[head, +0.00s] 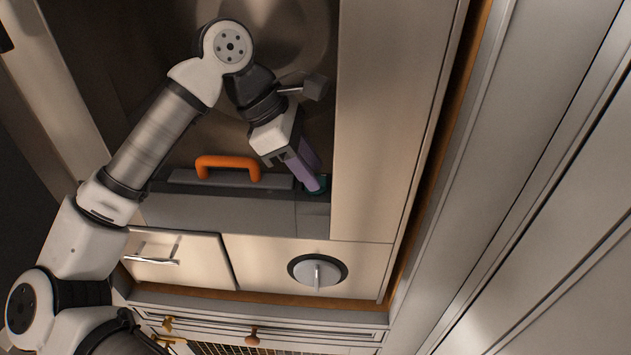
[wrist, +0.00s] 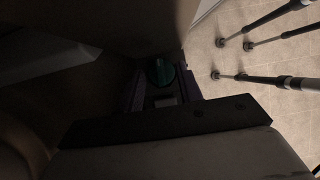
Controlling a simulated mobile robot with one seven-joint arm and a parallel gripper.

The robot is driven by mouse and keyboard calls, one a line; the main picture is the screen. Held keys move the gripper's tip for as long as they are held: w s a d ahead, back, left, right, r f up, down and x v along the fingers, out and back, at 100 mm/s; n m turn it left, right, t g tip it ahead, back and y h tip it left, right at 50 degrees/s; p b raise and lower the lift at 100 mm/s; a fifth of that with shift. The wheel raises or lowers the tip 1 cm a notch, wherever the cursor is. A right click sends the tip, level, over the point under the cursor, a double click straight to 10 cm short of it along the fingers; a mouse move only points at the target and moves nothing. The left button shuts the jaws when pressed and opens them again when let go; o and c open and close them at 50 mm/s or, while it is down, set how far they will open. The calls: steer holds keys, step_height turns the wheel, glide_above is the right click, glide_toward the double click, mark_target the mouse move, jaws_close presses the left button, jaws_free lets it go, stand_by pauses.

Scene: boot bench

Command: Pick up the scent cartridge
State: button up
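A small round dark teal item, which looks like the scent cartridge (head: 322,184), sits at the right end of the grey ledge in the dark recess in the head view. In the wrist view the teal disc (wrist: 160,71) lies between my purple fingers, near their tips. My gripper (head: 313,178) points down at it, and its fingers partly cover it. The fingers look apart on either side of the disc, with a dark gap visible in the wrist view (wrist: 162,82). I cannot tell whether either finger touches it.
An orange handle (head: 228,164) stands on the grey ledge left of my gripper. A beige panel (head: 385,120) rises close on the right. Below are a drawer with a metal pull (head: 152,260) and a round knob (head: 317,271). Dark poles (wrist: 270,85) show in the wrist view.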

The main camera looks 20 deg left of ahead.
steer(key=shift+c, duration=0.4)
jaws_close()
